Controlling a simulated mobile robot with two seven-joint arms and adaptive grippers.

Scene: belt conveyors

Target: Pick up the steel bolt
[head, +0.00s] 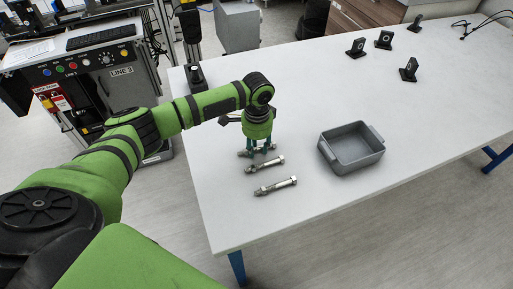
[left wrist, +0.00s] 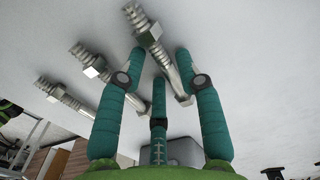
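Three steel bolts lie on the white table. The farthest bolt (head: 243,153) is under my left gripper (head: 262,149), which points down at it and partly hides it. The middle bolt (head: 264,164) and the nearest bolt (head: 274,187) lie clear of the gripper. In the left wrist view, my teal-fingered left gripper (left wrist: 160,62) is open, with one bolt (left wrist: 153,40) passing between its fingertips. Whether the fingers touch that bolt cannot be told. The other bolts (left wrist: 90,64) (left wrist: 62,96) lie to the left there. My right gripper is not in view.
A grey open bin (head: 337,162) stands on the white table (head: 350,210), right of the bolts, and looks empty. Several small black brackets (head: 356,48) stand at the back right. A control cart (head: 95,65) stands left of the table. The table's front is clear.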

